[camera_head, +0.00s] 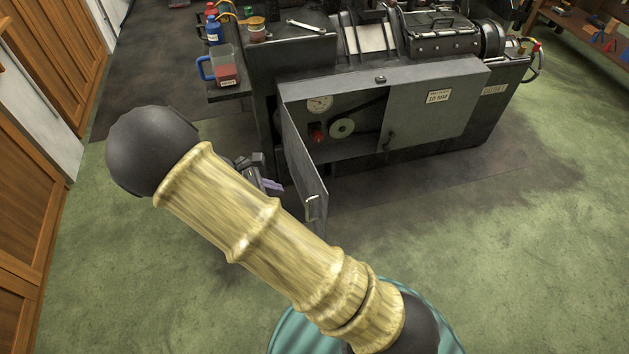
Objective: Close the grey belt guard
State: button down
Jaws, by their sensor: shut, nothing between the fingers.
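The grey belt guard (306,172) is a flat hinged door on the front of the dark machine. It stands open, swung outward from the left edge of the opening towards me. A light handle (312,205) is near its free edge. The opening shows a gauge, a red part and a pulley (342,128) with a dark belt. My gripper (273,187) is low, just left of the open guard, on its outer side. It is shut and holds nothing. My arm partly covers it, and I cannot tell whether it touches the guard.
A fixed grey panel (432,105) with a label covers the right part of the machine (500,112). A side shelf at left holds a jug (226,68) and bottles. Wooden cabinets (38,190) line the left. The green floor at right is clear.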

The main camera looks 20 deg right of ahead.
jog(key=shift+f, duration=0.15)
jog(key=b, duration=0.1)
send_near(324, 194)
notch_tip(324, 194, down, 4)
jog(key=d, duration=0.3)
jog(key=shift+s+d, duration=0.1)
jog(key=shift+d, duration=0.5)
jog(key=shift+d, duration=0.1)
